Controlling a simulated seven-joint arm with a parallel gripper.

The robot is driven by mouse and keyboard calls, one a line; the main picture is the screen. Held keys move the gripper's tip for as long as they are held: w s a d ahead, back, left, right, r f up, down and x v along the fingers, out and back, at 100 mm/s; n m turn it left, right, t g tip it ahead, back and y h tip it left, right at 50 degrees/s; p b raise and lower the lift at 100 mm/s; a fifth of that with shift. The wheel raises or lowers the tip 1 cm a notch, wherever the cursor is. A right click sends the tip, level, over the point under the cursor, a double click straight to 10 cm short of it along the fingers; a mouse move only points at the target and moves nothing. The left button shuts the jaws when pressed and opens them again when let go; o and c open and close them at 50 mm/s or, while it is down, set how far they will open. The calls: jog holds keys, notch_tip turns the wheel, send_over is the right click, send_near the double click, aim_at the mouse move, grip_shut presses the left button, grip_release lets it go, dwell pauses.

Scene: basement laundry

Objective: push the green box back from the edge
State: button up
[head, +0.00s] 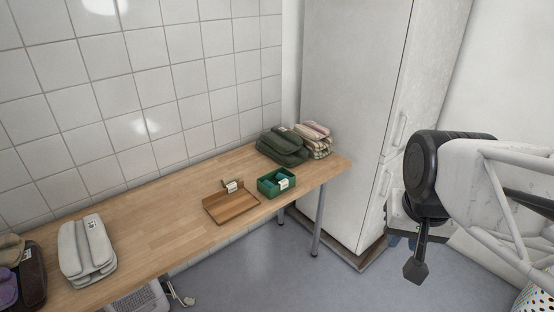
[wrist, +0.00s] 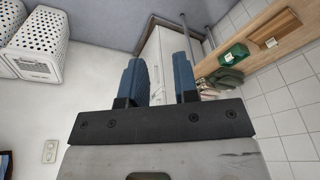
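The green box (head: 277,183) is a small open-topped box with a white label, standing on the wooden table (head: 180,211) close to its front edge. It also shows in the wrist view (wrist: 234,55), at the upper right. My gripper (head: 416,270) is off to the right of the table, in front of the tall white cabinet, well apart from the box. In the wrist view its two blue fingers (wrist: 158,78) are spread with an empty gap between them.
A wooden tray (head: 231,206) lies just left of the box. Folded dark green cloths (head: 283,147) and striped cloths (head: 314,139) lie behind it. Folded pale cloths (head: 86,250) lie at the left. A tall white cabinet (head: 352,110) stands beyond the table's right end.

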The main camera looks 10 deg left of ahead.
jog(key=shift+m, duration=0.8)
jog(key=w, duration=0.4)
jog(key=shift+a+r, duration=0.35)
jog(key=shift+a, duration=0.05)
grip_shut()
jog(key=w+a+f+m, duration=0.1)
jog(key=w+a+m, duration=0.25)
jog(key=w, duration=0.55)
jog(key=w+a+f+m+y, duration=0.1)
jog(key=w+a+m, duration=0.25)
jog(key=w, duration=0.65)
jog(key=w+a+f+m, duration=0.2)
jog(key=w+a+m, duration=0.15)
jog(key=w, duration=0.55)
jog(key=w+a+f+m, duration=0.6)
jog(key=w+a+f, duration=0.2)
jog(key=w+f, duration=0.2)
jog(key=w+a+f+m+y, duration=0.1)
jog(key=w+a+f+m, duration=0.6)
jog(key=w+f, duration=0.4)
jog(key=w+a, duration=0.1)
jog(key=w, duration=0.2)
jog(key=shift+w+a+g, duration=0.15)
jog(key=shift+w+g, duration=0.15)
jog(key=shift+f+m, duration=0.1)
jog(key=shift+m, duration=0.15)
